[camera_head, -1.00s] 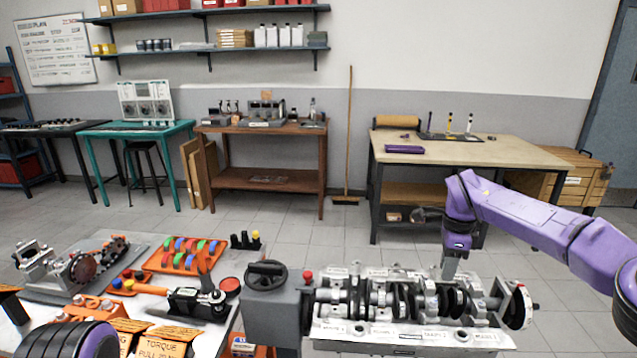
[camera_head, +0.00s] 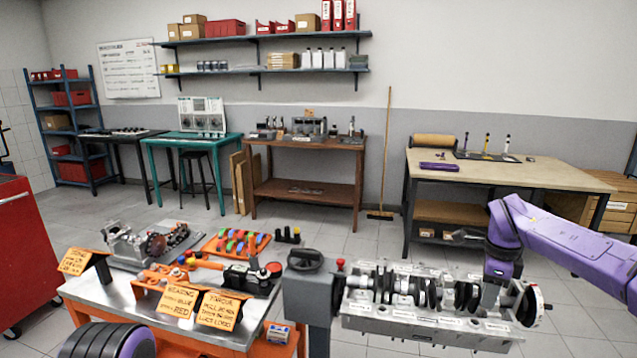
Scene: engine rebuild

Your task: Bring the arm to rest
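My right arm is purple and comes in from the right. Its gripper (camera_head: 491,292) points down at the right part of the engine block (camera_head: 430,325), whose crankshaft (camera_head: 420,292) lies in the open top. The grey fingers show as one narrow piece, seen edge-on, so I cannot tell whether they are open or hold anything. I cannot tell whether they touch the block. Of my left arm, only a dark ribbed and purple part shows at the bottom left; its gripper is out of view.
The engine block sits on a grey stand with a handwheel (camera_head: 305,260). To its left, a metal-topped bench (camera_head: 110,290) carries orange label cards, a coloured-part tray (camera_head: 236,242) and tools. A red cabinet (camera_head: 25,250) stands at far left. Open floor lies behind, before a wooden-topped workbench (camera_head: 560,175).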

